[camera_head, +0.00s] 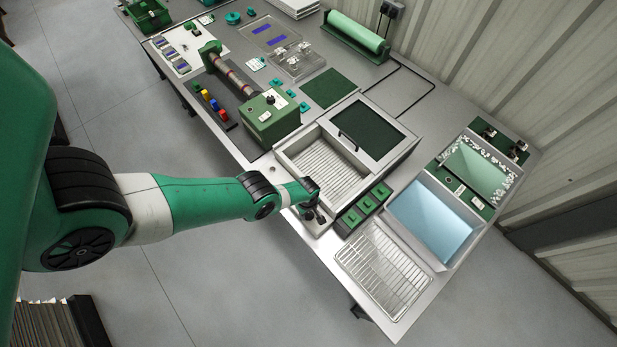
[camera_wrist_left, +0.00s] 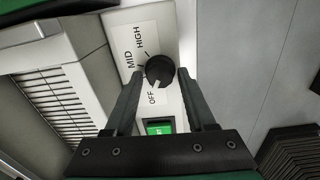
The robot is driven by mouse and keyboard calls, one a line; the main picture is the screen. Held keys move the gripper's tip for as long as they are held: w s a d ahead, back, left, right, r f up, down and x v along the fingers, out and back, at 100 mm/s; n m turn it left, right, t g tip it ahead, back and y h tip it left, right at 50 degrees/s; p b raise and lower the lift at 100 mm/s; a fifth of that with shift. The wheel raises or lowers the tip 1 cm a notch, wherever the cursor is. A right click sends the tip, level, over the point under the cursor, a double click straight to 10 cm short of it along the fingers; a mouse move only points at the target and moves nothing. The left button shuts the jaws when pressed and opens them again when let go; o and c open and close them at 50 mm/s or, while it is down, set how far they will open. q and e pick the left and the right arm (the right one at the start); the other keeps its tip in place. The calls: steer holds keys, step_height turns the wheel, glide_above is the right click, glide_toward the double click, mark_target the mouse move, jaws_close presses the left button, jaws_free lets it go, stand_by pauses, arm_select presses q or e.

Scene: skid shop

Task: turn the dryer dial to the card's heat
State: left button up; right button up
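The dryer (camera_head: 279,152) is a pale box with a slatted floor and a dark green panel; its slats also show at the left of the left wrist view (camera_wrist_left: 62,95). Its dial (camera_wrist_left: 161,69) is a round black knob on a white plate marked OFF, MID and HIGH. The dial's light pointer faces OFF. My left gripper (camera_head: 314,212) is over the dryer's front corner and hides the dial in the head view. In the left wrist view its two fingers (camera_wrist_left: 159,78) are apart, one on each side of the dial; contact is unclear. I cannot identify the heat card for certain.
A green button (camera_wrist_left: 159,128) sits below the dial, between the fingers. A small white card (camera_head: 255,64) lies farther back, its print too small to read. Green blocks (camera_head: 362,206) and a wire rack (camera_head: 382,268) stand right of the gripper. Floor is open in front.

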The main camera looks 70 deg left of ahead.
arm_select(q)
jaws_close()
steer(key=shift+m, duration=0.4)
steer(key=m, duration=0.4)
steer(key=shift+f+m+b, duration=0.1)
steer(key=shift+m+b, duration=0.2)
steer(key=m, duration=0.8)
steer(key=shift+b, duration=0.3)
steer(key=m, duration=0.3)
steer(key=shift+m, duration=0.3)
steer(key=m, duration=0.6)
steer(key=shift+m, duration=0.4)
